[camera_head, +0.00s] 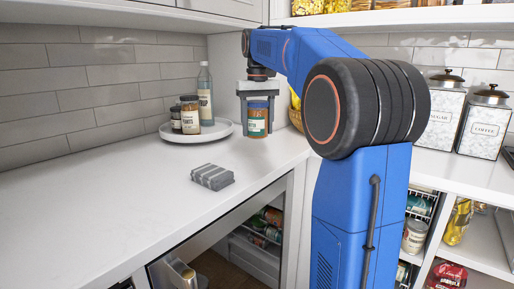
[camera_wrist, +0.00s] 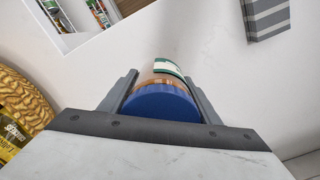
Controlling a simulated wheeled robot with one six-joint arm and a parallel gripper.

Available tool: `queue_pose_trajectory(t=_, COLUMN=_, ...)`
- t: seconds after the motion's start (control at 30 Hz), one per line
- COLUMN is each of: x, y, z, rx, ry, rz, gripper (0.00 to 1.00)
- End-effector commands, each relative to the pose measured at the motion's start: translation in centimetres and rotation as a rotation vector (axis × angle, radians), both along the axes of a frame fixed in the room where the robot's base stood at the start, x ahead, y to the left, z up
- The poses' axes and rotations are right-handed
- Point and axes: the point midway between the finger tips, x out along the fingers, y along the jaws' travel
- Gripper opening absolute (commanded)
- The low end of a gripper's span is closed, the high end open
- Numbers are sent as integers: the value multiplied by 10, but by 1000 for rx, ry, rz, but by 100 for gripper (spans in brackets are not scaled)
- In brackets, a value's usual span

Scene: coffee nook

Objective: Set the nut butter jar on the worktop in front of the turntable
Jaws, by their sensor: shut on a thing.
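The nut butter jar (camera_head: 257,122) has a blue lid, brown contents and a green and white label. My gripper (camera_head: 257,112) is shut on it from above, one finger on each side. The jar is upright at the right end of the worktop (camera_head: 110,180), right of the turntable (camera_head: 168,136). I cannot tell whether its base touches the worktop. In the wrist view the blue lid (camera_wrist: 160,106) sits between the fingers (camera_wrist: 160,88). The white round turntable carries a tall bottle (camera_head: 205,95), a labelled jar (camera_head: 190,115) and a small dark jar (camera_head: 176,120).
A folded grey striped cloth (camera_head: 212,177) lies on the worktop in front of the turntable; it also shows in the wrist view (camera_wrist: 267,18). A woven basket (camera_wrist: 22,95) is close to the gripper. White canisters (camera_head: 440,110) stand at the right. The worktop's left is clear.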

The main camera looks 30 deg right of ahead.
Motion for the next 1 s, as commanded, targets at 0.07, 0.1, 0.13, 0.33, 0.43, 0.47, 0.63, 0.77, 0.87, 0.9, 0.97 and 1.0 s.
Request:
queue_pose_trajectory(t=0.07, x=-1, y=0, z=-10, rx=0, ry=0, rz=0, gripper=16)
queue_pose_trajectory(t=0.1, x=-1, y=0, z=-14, rx=0, ry=1, rz=0, gripper=16)
queue_pose_trajectory(t=0.13, x=0, y=0, z=-16, rx=0, ry=-1, rz=0, gripper=16)
queue_pose_trajectory(t=0.33, x=0, y=0, z=-27, rx=0, ry=0, rz=1, gripper=16)
queue_pose_trajectory(t=0.43, x=-1, y=0, z=-38, rx=0, ry=0, rz=1, gripper=16)
queue_pose_trajectory(t=0.47, x=-1, y=1, z=-42, rx=0, ry=1, rz=1, gripper=16)
queue_pose_trajectory(t=0.63, x=-1, y=0, z=-60, rx=0, ry=-1, rz=1, gripper=16)
queue_pose_trajectory(t=0.77, x=0, y=0, z=-62, rx=0, ry=-2, rz=1, gripper=16)
queue_pose_trajectory(t=0.87, x=0, y=0, z=-62, rx=0, ry=-2, rz=1, gripper=16)
queue_pose_trajectory(t=0.9, x=0, y=0, z=-62, rx=0, ry=-2, rz=1, gripper=16)
queue_pose_trajectory(t=0.97, x=0, y=0, z=-63, rx=0, ry=-2, rz=1, gripper=16)
queue_pose_trajectory(t=1.0, x=0, y=0, z=-64, rx=0, ry=-2, rz=1, gripper=16)
